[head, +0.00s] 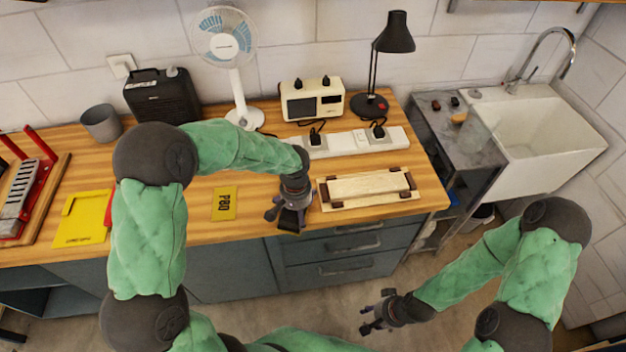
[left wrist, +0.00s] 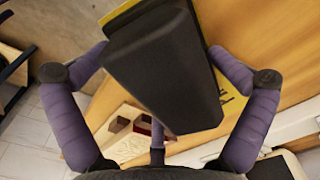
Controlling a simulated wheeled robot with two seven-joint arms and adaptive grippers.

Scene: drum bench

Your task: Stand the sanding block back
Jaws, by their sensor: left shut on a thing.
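The dark sanding block (left wrist: 165,70) fills the middle of the left wrist view, between the fingers of my left gripper (left wrist: 158,88). In the head view my left gripper (head: 285,212) is shut on it near the bench's front edge; the block (head: 291,219) shows there as a small dark shape, tilted. I cannot tell whether it touches the wood. A flat yellow pad marked with black letters (head: 225,204) lies on the bench to the left of the gripper. My right gripper (head: 376,312) is open and empty, low in front of the drawers.
A pale board with brown corner pieces (head: 368,187) lies right of the left gripper. Behind it are a white power strip (head: 350,143), a fan (head: 236,85), a cream device (head: 312,100) and a lamp (head: 372,105). A yellow frame (head: 70,238) and red rack (head: 40,200) stand left.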

